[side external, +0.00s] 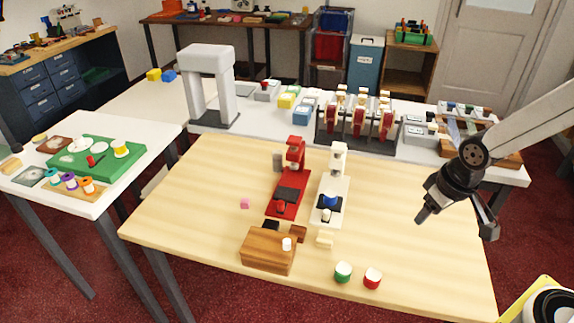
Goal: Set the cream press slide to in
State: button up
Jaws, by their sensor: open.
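The cream press (338,172) stands upright on the wooden table, right of the red press (295,165). Its slide is at the front part of the cream base, with a blue piece (333,199) on a dark plate and a small cream knob (326,215) at the near end. The blue piece appears in front of the press head rather than under it. My gripper (456,225) hangs above the right side of the table, well right of the cream press. It is open and empty, with its fingers spread apart and touching nothing.
A wooden box (268,252) with a white knob stands near the front edge. A green pot (343,272) and a red pot (372,278) are right of it. The table between the cream press and my gripper is clear.

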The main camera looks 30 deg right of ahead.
jog(key=shift+o, duration=0.4)
jog(key=m+g, duration=0.2)
jog(key=m, duration=0.1)
send_over(327, 211)
jog(key=f, duration=0.9)
jog(key=shift+s+d+f, duration=0.15)
jog(key=shift+s+f, duration=0.2)
jog(key=shift+s, duration=0.05)
jog(key=shift+w+a+f+m+g, duration=0.2)
jog(key=shift+w+f+m+g, duration=0.1)
jog(key=shift+w+f, duration=0.1)
jog(key=shift+f, duration=3.9)
